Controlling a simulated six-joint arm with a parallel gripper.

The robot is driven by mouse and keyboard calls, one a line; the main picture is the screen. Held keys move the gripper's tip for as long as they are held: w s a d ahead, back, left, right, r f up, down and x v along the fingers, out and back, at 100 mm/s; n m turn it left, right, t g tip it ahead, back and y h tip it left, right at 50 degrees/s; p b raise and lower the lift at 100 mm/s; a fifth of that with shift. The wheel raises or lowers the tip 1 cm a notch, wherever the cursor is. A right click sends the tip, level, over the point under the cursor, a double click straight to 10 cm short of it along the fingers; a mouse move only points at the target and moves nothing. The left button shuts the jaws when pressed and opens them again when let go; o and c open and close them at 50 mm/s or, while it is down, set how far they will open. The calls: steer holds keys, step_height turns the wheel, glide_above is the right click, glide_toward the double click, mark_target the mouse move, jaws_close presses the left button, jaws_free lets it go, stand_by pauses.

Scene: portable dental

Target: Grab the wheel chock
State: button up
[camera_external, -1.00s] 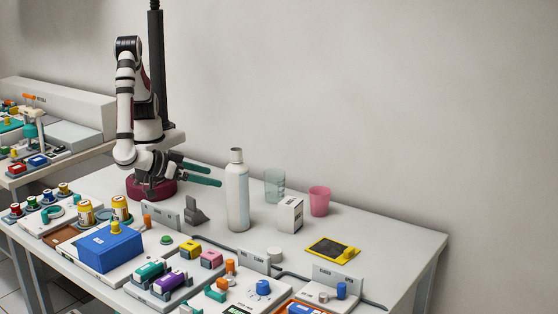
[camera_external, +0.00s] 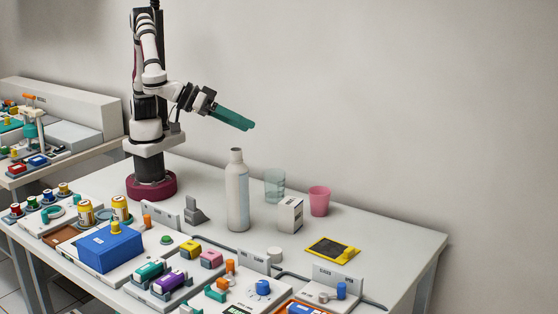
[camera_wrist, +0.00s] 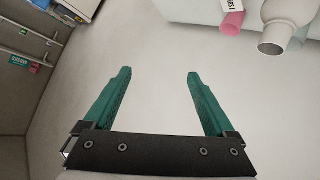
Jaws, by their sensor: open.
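The wheel chock, seemingly the dark grey wedge-shaped piece (camera_external: 195,212), stands on the white table behind the row of devices, left of the grey-white bottle (camera_external: 237,192). My gripper (camera_external: 250,126) is raised well above the table, above and slightly right of the bottle, pointing right and a little down. In the wrist view my gripper (camera_wrist: 158,72) has its two green fingers spread apart with nothing between them. The chock does not show in the wrist view.
A clear cup (camera_external: 275,186), a white box (camera_external: 290,214) and a pink cup (camera_external: 319,201) stand right of the bottle. A blue box (camera_external: 110,248) and several devices fill the table's front. A yellow-edged pad (camera_external: 332,250) lies at right. The back right corner is clear.

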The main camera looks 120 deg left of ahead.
steer(key=w+f+n+t+h, duration=0.1)
steer(key=w+f+n+h, duration=0.1)
steer(key=w+h, duration=0.75)
steer(key=s+a+r+n+g+h, duration=0.1)
steer(key=s+a+g+h, duration=0.35)
steer(key=s, duration=0.45)
steer(key=s+a+r+g+h, duration=0.1)
steer(key=s+a+g+h, duration=0.3)
steer(key=s, duration=0.6)
steer(key=s+a+r+n+g+h, duration=0.1)
steer(key=s+a+g+h, duration=0.25)
steer(key=s+a, duration=0.4)
glide_toward(195, 209)
steer(key=a, duration=0.1)
steer(key=s+a, duration=0.1)
steer(key=a, duration=0.1)
steer(key=shift+s+a+r+g+y, duration=0.15)
steer(key=shift+s+r+g+y, duration=0.1)
steer(key=shift+g+y, duration=0.1)
steer(key=x, duration=1.2)
steer(key=shift+w+a+f, duration=0.1)
steer(key=shift+w+f, duration=0.05)
steer(key=shift+f, duration=0.05)
jaws_close()
